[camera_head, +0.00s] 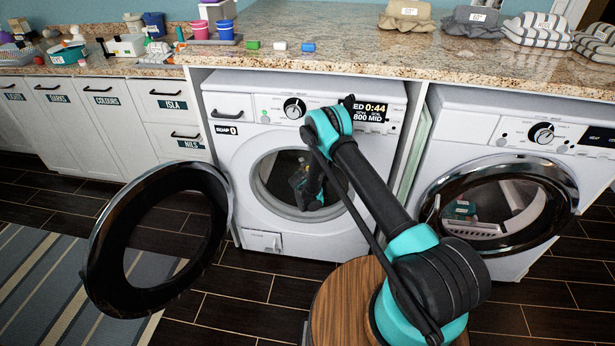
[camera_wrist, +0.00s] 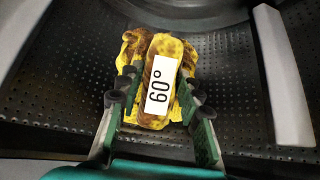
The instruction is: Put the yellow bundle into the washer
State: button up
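The yellow bundle (camera_wrist: 152,50) is blotched yellow and brown, with a white "60°" label on top. In the wrist view it is inside the washer's perforated metal drum (camera_wrist: 60,75). My gripper (camera_wrist: 158,84) has one finger on each side of it, and the fingertips press against its sides. I cannot tell whether the bundle touches the drum wall. In the head view the middle washer (camera_head: 237,108) has its round door (camera_head: 108,240) swung open to the left. My arm reaches through its opening; the bundle cannot be made out there.
A second machine (camera_head: 468,122) stands at the right with a dark round door (camera_head: 571,190). Grey and striped bundles (camera_head: 478,20) lie on the granite counter (camera_head: 345,50) above. A pale drum paddle (camera_wrist: 283,75) is right of the gripper. A striped rug (camera_head: 45,280) lies at left.

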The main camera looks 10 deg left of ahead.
jog(key=o, duration=0.5)
notch_tip(320, 180, up, 10)
jog(key=shift+r, duration=0.1)
dwell(0.4)
dwell(0.6)
